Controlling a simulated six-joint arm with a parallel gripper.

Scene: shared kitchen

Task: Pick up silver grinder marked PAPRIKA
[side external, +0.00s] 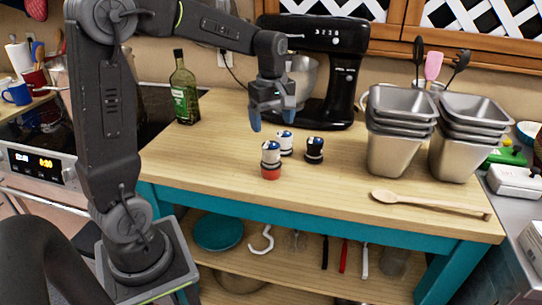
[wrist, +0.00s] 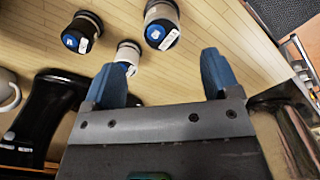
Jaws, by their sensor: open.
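Three small grinders with blue-and-white tops stand close together on the wooden counter. The front one is silver with a red base (side external: 271,161); a silver one, apparently the same, shows in the wrist view (wrist: 162,27). A white grinder (side external: 286,144) is just behind it; in the wrist view (wrist: 127,54) my left finger partly overlaps it. A black grinder (side external: 314,151) is at the right, and at the left in the wrist view (wrist: 82,32). I cannot read PAPRIKA on any label. My gripper (side external: 272,116) is open and empty above the grinders, its blue fingers (wrist: 161,70) apart.
A black stand mixer (side external: 345,75) with a metal bowl stands behind the grinders. A green bottle (side external: 184,90) is at back left. Stacked metal containers (side external: 395,150) and a wooden spoon (side external: 430,203) are at right. Counter left of and in front of the grinders is clear.

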